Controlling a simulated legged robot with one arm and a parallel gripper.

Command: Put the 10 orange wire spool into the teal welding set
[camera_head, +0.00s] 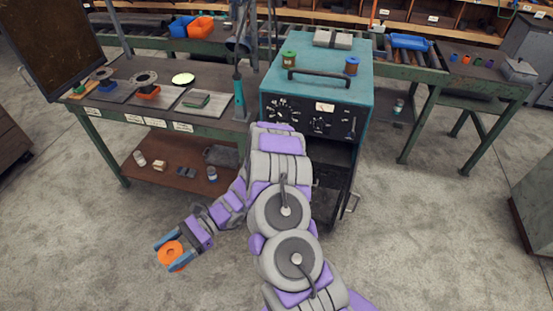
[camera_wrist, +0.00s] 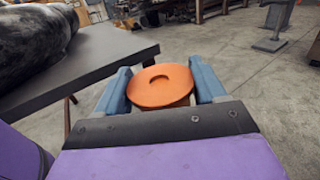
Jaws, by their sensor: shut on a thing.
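The orange wire spool (camera_head: 171,253) is held between the two blue fingers of my gripper (camera_head: 172,252), low at the front left above the floor. In the wrist view the round orange spool (camera_wrist: 163,86) sits between the fingers of my gripper (camera_wrist: 163,88), its flat face towards the camera. The teal welding set (camera_head: 318,103) stands to the right of my gripper and farther back. It has a dark front panel with dials and a handle on top. A green spool and a blue-and-orange spool stand on its top. Its dark lower front is partly hidden by my arm.
A workbench (camera_head: 215,113) at the left carries plates, flanges and a teal bottle, with a brown shelf (camera_head: 170,168) below. A green-framed table (camera_head: 470,72) stands at the right. Orange and blue bins (camera_head: 200,27) sit behind. The floor in front is clear.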

